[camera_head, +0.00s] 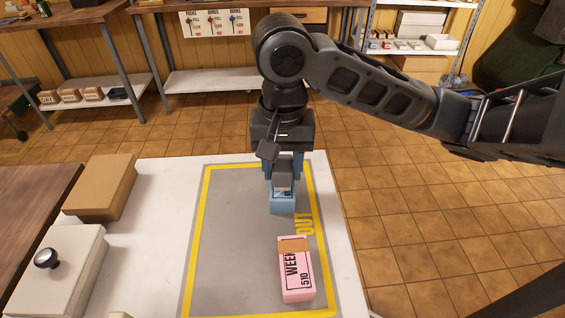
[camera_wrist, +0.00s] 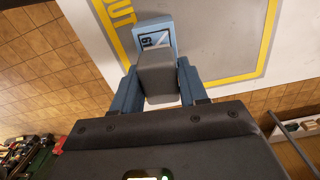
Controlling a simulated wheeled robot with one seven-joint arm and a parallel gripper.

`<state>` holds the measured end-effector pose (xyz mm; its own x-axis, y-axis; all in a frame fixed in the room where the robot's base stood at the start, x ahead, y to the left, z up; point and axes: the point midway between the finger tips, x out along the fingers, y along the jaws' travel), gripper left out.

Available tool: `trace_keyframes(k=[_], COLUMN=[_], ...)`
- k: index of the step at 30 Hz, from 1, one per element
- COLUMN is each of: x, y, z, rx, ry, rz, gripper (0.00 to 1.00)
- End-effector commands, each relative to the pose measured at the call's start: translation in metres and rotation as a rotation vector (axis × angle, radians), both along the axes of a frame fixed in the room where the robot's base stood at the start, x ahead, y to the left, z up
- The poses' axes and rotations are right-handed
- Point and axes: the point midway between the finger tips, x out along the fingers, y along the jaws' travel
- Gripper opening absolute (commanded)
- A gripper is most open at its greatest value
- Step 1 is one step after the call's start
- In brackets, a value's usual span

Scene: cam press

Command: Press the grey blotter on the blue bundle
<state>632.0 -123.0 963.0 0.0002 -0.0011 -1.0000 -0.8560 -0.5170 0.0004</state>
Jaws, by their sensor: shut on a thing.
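The grey blotter (camera_head: 283,181) is a small dark grey block held between the two blue-grey fingers of my gripper (camera_head: 283,174). It also shows between the fingers in the wrist view (camera_wrist: 157,76). The blue bundle (camera_head: 283,205) is a light blue block at the right side of the grey mat's far part. In the wrist view the bundle (camera_wrist: 146,26) shows a white label with dark print just beyond the blotter. The blotter is over the bundle and hides part of its top. I cannot tell whether the two touch.
A pink block (camera_head: 298,283) with black lettering lies nearer on the yellow-edged grey mat (camera_head: 232,235). On the left are a brown box (camera_head: 101,186) and a white box with a black knob (camera_head: 47,258). The mat's left and middle are clear.

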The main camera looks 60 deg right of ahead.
Motion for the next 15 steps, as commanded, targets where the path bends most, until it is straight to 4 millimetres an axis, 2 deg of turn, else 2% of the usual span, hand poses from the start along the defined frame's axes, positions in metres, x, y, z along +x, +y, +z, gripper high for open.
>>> trace_keyframes(k=[8, 15], x=[0.000, 0.000], y=[0.000, 0.000], z=[-0.001, 0.011], rx=[0.001, 0.001], ry=[0.004, 0.003], rz=[0.001, 0.000], gripper=[0.23, 0.23])
